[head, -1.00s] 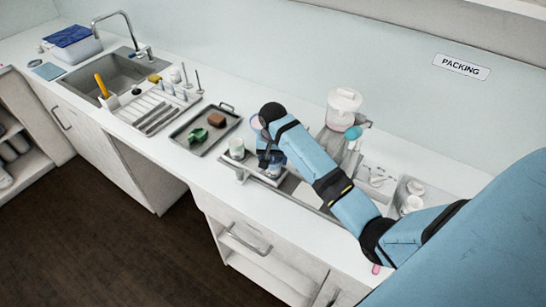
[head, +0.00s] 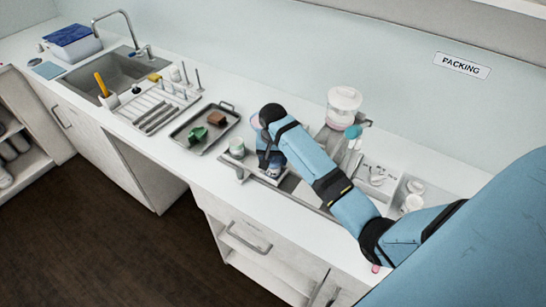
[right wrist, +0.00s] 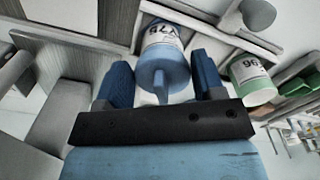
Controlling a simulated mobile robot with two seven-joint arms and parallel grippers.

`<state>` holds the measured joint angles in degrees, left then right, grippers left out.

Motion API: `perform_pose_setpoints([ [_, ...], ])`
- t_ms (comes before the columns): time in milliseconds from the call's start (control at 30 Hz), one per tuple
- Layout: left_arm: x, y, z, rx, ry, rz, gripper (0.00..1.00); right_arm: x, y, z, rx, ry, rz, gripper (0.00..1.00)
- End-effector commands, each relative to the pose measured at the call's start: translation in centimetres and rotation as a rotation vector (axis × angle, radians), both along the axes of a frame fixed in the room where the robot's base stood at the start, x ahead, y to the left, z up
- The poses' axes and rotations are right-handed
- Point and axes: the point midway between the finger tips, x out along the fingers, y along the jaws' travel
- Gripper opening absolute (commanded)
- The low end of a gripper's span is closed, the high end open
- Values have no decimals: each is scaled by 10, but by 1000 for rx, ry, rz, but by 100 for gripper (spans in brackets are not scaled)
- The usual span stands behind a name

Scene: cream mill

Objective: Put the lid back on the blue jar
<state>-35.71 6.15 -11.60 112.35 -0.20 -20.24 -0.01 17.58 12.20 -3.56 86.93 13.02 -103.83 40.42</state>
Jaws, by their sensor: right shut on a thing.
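The blue jar (right wrist: 160,33), with a white label, stands in a grey holder in the right wrist view. Its lower part also shows below my gripper in the head view (head: 274,171). The blue lid (right wrist: 165,72), with an upright fin on top, sits in line with the jar's mouth between my fingers. My right gripper (right wrist: 163,82) is shut on the lid. I cannot tell whether the lid is seated or just above the rim. In the head view my right gripper (head: 268,158) is over the jar and mostly hides the lid. My left gripper is not in view.
A clear-topped mill (head: 343,105) stands behind my arm.

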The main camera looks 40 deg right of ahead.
Motion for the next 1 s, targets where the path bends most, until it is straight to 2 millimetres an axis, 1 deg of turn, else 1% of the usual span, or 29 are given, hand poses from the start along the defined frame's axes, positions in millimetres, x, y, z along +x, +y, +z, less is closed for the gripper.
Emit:
perform_pose_setpoints([
  [267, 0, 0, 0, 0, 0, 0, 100, 0, 0, 0, 0, 0, 0, 41],
  [300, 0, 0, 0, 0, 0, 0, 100, 0, 0, 0, 0, 0, 0, 72],
  [400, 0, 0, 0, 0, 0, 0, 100, 0, 0, 0, 0, 0, 0, 92],
  [567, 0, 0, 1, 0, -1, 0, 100, 0, 0, 0, 0, 0, 0, 92],
  [600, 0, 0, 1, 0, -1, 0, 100, 0, 0, 0, 0, 0, 0, 95],
  [633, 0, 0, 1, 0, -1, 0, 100, 0, 0, 0, 0, 0, 0, 100],
  [867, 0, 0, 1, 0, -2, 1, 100, 0, 0, 1, 0, 0, 0, 100],
  [1000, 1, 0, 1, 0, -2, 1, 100, 0, 0, 7, 0, -1, 0, 100],
])
